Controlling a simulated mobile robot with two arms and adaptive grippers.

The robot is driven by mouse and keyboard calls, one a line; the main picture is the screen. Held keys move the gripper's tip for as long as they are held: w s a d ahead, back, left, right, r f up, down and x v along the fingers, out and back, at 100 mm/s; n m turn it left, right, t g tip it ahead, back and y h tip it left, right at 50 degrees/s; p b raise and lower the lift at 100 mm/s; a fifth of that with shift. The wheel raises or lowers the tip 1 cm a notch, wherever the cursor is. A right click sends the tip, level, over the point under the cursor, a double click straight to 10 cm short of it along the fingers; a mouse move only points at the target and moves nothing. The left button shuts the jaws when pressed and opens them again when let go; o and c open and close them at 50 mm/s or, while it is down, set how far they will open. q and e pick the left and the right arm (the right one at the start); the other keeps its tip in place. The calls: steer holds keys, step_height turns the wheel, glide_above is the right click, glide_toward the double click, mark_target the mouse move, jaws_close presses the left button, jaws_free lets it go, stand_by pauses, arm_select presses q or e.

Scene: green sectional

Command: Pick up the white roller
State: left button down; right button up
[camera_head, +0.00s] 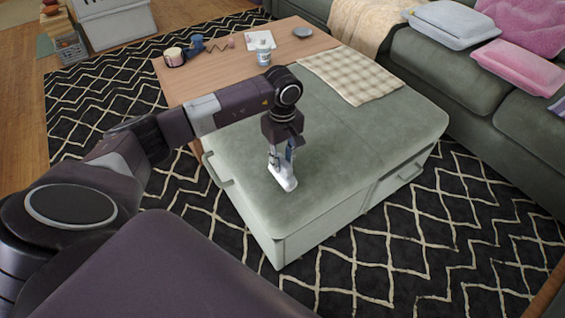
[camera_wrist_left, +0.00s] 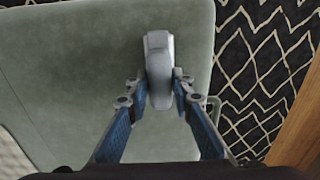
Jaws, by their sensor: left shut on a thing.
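The white roller (camera_head: 284,179) is at the green ottoman's near end in the head view. In the left wrist view the roller (camera_wrist_left: 158,68) shows as a pale, elongated, rounded piece between the fingertips. My left gripper (camera_head: 281,160) points down over the ottoman and is shut on the roller. Its blue-padded fingers (camera_wrist_left: 160,95) sit on either side of the roller in the left wrist view. I cannot tell whether the roller touches the ottoman's top. Part of it is hidden by the fingers. My right gripper is not in view.
The green ottoman (camera_head: 340,135) has a bare top around the gripper, with a checked cloth (camera_head: 350,75) farther back. A wooden table (camera_head: 225,72) behind holds a bottle (camera_head: 263,54) and several small items. A green sofa (camera_head: 470,80) with cushions stands at right.

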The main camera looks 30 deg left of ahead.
arm_select(q)
steer(key=shift+r, duration=0.45)
step_height(320, 180, up, 19)
steer(key=p, duration=0.2)
steer(key=shift+p, duration=0.35)
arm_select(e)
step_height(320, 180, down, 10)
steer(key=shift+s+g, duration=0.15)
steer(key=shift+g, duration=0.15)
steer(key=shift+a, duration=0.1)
